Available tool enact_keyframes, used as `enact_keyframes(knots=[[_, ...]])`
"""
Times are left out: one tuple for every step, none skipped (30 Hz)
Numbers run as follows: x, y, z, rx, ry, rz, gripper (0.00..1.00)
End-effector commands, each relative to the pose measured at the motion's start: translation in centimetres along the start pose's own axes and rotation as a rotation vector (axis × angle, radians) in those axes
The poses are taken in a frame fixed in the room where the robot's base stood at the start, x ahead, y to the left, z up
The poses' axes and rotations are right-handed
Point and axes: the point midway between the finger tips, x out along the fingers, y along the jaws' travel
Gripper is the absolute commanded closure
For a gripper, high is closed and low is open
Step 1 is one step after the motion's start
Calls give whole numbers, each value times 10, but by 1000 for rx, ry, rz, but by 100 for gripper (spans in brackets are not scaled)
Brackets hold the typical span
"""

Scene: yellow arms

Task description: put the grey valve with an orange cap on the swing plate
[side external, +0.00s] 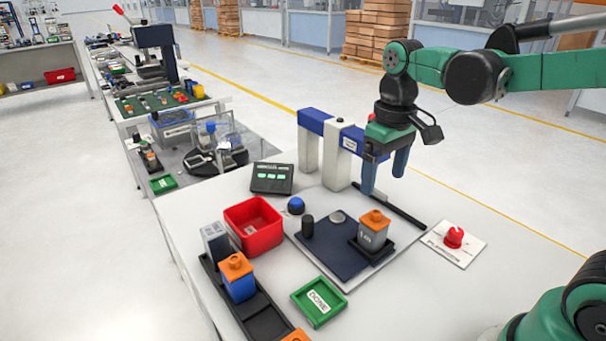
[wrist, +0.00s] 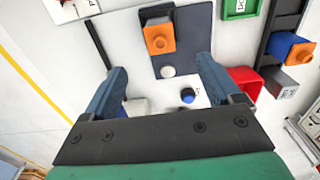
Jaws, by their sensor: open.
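The grey valve with an orange cap (side external: 373,235) stands upright in a black holder at the right end of the dark blue plate (side external: 335,253), which appears to be the swing plate. In the wrist view, its orange cap (wrist: 160,40) and the plate (wrist: 195,50) show beyond my fingers. My gripper (side external: 384,182) is open and empty, above and behind the valve, fingers pointing down. In the wrist view my gripper (wrist: 162,68) has its two blue fingers wide apart with nothing between them. The valve's base is partly hidden by the holder.
A black rail (side external: 262,317) at the left holds a blue valve with an orange cap (side external: 237,277) and a grey block (side external: 214,241). A red bin (side external: 253,226), green tray (side external: 319,301), blue button (side external: 296,205), red knob (side external: 454,237) and blue-and-white stand (side external: 331,145) surround the plate.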

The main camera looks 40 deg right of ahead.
Motion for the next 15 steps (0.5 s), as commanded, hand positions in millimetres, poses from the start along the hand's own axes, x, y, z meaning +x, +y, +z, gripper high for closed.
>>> enact_keyframes(knots=[[-2, -1, 1, -1, 13, 2, 16], [-2, -2, 3, -1, 28, 3, 16], [-2, -4, 5, -3, 58, 6, 16], [-2, -6, 7, -3, 89, 9, 16], [-2, -9, 9, -3, 125, 12, 16], [-1, -12, 12, -3, 180, 15, 16], [0, -15, 14, -4, 224, 17, 16], [1, -17, 16, -4, 269, 18, 16], [3, -21, 19, -4, 327, 18, 16], [4, -23, 20, -4, 370, 17, 16], [6, -25, 22, -4, 410, 16, 16], [7, -28, 24, -3, 459, 14, 16], [8, -29, 25, -3, 492, 11, 16], [10, -31, 26, -3, 522, 9, 16], [11, -32, 27, -3, 554, 6, 16]])
